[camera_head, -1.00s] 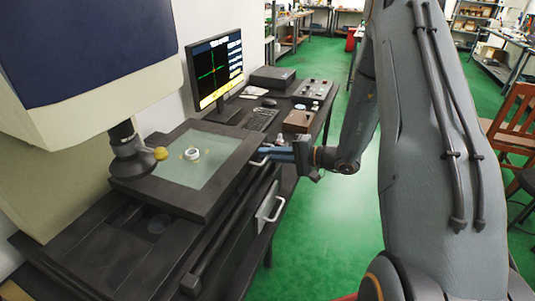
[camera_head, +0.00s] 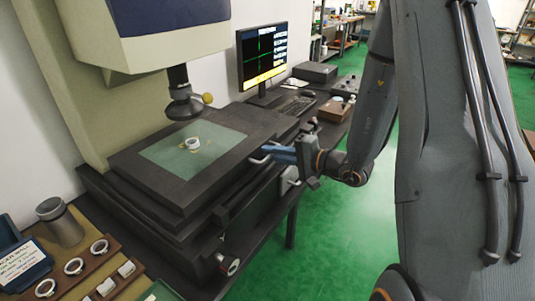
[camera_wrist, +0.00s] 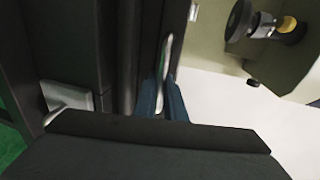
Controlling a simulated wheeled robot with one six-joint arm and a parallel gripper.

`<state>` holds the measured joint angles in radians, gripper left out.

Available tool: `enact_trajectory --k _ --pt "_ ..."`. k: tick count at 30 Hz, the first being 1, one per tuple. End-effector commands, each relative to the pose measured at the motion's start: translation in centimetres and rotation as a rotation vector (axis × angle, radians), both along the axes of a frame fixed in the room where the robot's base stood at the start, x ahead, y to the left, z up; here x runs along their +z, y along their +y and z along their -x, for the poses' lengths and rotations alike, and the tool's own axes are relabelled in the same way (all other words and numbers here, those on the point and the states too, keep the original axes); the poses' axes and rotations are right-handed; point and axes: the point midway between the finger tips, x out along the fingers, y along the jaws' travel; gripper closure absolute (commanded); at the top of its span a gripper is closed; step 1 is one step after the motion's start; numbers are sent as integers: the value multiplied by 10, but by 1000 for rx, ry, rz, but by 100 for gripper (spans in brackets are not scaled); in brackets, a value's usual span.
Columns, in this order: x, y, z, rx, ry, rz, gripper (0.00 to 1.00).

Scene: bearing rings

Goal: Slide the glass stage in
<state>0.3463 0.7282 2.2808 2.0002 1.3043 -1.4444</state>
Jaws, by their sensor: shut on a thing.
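The glass stage (camera_head: 160,189) is a dark, thick frame around a pale green glass plate (camera_head: 165,160). It lies flat on the black base of the measuring machine. A small white bearing ring (camera_head: 192,143) sits on the glass, below and near the lens head (camera_head: 184,107). My gripper (camera_head: 268,150) has blue fingers and is shut on the metal handle (camera_head: 256,160) at the stage's right side. In the wrist view, the fingers (camera_wrist: 162,95) close around the handle's thin metal bar (camera_wrist: 166,55).
A rack with several rings (camera_head: 74,266) and a metal cylinder (camera_head: 60,221) stand at front left. A monitor (camera_head: 262,53), keyboard (camera_head: 296,105) and boxes are behind on the bench. A second handle (camera_head: 288,180) lies below my gripper. Green floor (camera_head: 340,235) is clear at right.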

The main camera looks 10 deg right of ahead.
Motion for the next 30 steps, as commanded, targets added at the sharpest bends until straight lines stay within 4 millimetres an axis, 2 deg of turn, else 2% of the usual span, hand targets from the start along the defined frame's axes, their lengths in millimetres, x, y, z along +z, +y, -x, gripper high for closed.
enact_trajectory --k 15,16,17,25,30 --pt "1 9 5 8 -2 -1 100" --pt "0 9 5 8 -2 -1 85" --pt "1 8 5 7 -1 0 83" --pt "1 2 5 -2 -2 0 83" --pt "4 -11 16 -7 -2 0 83"
